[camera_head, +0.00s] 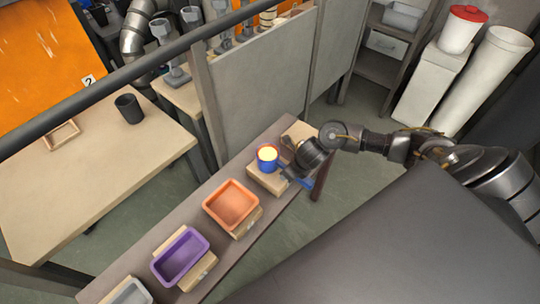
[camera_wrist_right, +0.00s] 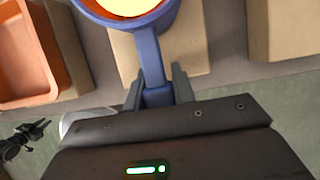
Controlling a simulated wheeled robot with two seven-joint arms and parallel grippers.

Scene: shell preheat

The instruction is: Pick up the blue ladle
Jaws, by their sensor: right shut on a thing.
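The blue ladle (camera_head: 267,162) stands upright on a light wooden block at the far end of the narrow bench, with a bright glowing orange-yellow content. In the right wrist view the ladle's blue handle (camera_wrist_right: 152,65) runs from its round bowl down between my fingers. My right gripper (camera_head: 288,174) comes in from the right beside the ladle. In the right wrist view my right gripper (camera_wrist_right: 158,92) is shut on the handle, one finger on each side. Whether the ladle is clear of the block I cannot tell. My left gripper is not in view.
On the bench (camera_head: 203,205) an orange tray (camera_head: 232,203), a purple tray (camera_head: 180,256) and a grey tray (camera_head: 128,293) stand in a row on wooden blocks. A grey partition (camera_head: 262,75) rises behind the bench. A wooden table (camera_head: 85,185) with a dark cup (camera_head: 129,108) is at left.

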